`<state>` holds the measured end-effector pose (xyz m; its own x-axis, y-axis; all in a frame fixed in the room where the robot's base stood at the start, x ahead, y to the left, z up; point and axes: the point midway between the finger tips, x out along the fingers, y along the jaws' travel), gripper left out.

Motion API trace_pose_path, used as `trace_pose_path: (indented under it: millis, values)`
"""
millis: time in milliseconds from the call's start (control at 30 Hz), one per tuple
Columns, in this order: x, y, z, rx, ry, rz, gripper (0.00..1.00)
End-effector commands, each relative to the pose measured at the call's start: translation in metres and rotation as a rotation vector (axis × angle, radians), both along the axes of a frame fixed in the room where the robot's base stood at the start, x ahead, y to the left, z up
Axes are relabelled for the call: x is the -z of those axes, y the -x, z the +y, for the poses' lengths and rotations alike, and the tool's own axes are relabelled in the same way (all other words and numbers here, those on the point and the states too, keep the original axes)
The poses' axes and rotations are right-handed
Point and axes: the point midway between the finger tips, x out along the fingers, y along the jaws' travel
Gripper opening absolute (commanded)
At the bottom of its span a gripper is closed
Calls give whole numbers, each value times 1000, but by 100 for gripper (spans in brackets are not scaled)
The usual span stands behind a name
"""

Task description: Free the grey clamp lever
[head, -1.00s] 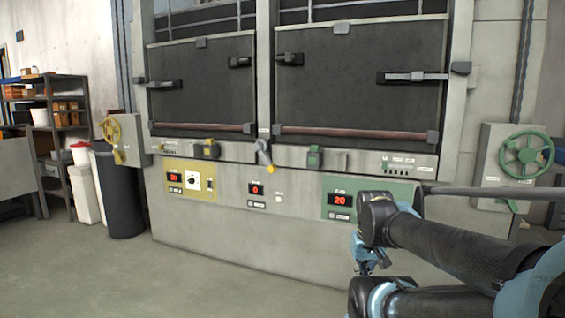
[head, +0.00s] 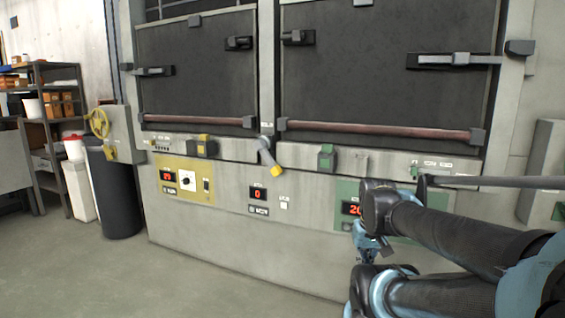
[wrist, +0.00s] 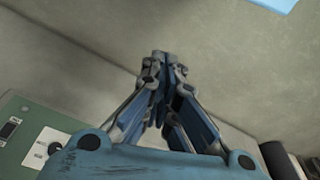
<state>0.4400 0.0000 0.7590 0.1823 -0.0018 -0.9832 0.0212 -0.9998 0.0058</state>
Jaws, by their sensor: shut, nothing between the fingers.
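A grey lever with a yellow tip (head: 266,152) sits on the ledge between the two dark furnace doors, slanting down to the right. Black clamps with grey bars sit at the door edges: one at far left (head: 153,71), one at far right (head: 453,61), and two near the middle post, left (head: 239,43) and right (head: 297,37). I cannot tell which part is the grey clamp lever. My gripper (head: 368,243) hangs low before the green panel, away from all of these. In the wrist view my gripper (wrist: 163,66) is shut and empty.
A yellow panel (head: 185,181) and a green panel (head: 346,195) sit below the ledge. A yellow handwheel (head: 98,123), dark bin (head: 113,190) and shelf (head: 55,100) stand at left. My arm covers the lower right. The floor at front left is clear.

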Motion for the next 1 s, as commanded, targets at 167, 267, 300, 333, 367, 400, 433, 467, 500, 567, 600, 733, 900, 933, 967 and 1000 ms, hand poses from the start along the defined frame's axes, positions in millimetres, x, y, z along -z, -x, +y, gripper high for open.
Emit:
trace_pose_path:
  millis: [167, 267, 300, 333, 367, 400, 433, 467, 500, 567, 600, 733, 900, 933, 967, 1000]
  values:
    - [0, 0, 0, 0, 0, 0, 0]
    - [0, 0, 0, 0, 0, 0, 0]
    - [0, 0, 0, 0, 0, 0, 0]
    - [-2, 2, 0, 1, 0, -4, 0]
    - [-5, 6, 0, 3, -1, -14, 0]
    - [-7, 4, 1, 7, -3, -22, 0]
    - [-10, 0, 1, 12, -4, -30, 0]
    - [-13, -5, 2, 20, -7, -40, 0]
    - [-18, -14, 4, 33, -11, -56, 0]
    - [-27, -31, 8, 63, -23, -90, 0]
    - [-35, -45, 11, 84, -33, -118, 0]
    - [-64, -98, 25, 167, -84, -224, 0]
    - [-103, -170, 49, 273, -179, -357, 0]
    - [-109, -182, 54, 292, -199, -380, 0]
    - [-116, -195, 60, 310, -219, -402, 0]
    - [-125, -212, 68, 332, -248, -430, 0]
